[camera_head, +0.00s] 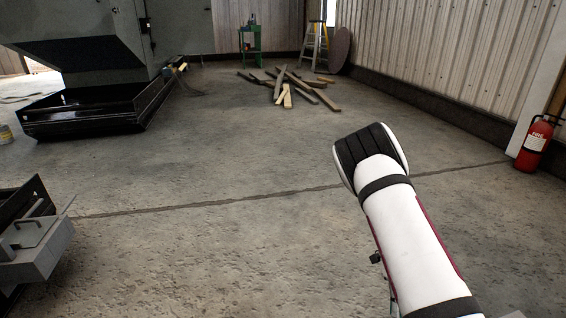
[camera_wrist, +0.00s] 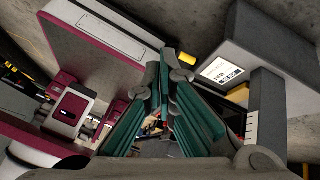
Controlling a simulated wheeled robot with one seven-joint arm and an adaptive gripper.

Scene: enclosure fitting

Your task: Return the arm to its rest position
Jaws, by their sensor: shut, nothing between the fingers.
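My arm (camera_head: 405,215), white with dark bands, reaches up from the lower right of the head view, and its bent joint is near the middle right. My gripper does not show in the head view. In the wrist view my gripper (camera_wrist: 168,65) has dark green finger pads that come together at the tips. It is shut with nothing between the fingers. Behind it are white and magenta panels of what looks like my own body, close by.
A grey box with a white label (camera_wrist: 228,68) is at the right of the wrist view. In the head view, a metal cabinet part (camera_head: 35,245) stands at the lower left, a large dark machine (camera_head: 90,95) at the upper left, planks (camera_head: 310,90) at the back and a fire extinguisher (camera_head: 534,147) at right. The middle floor is clear.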

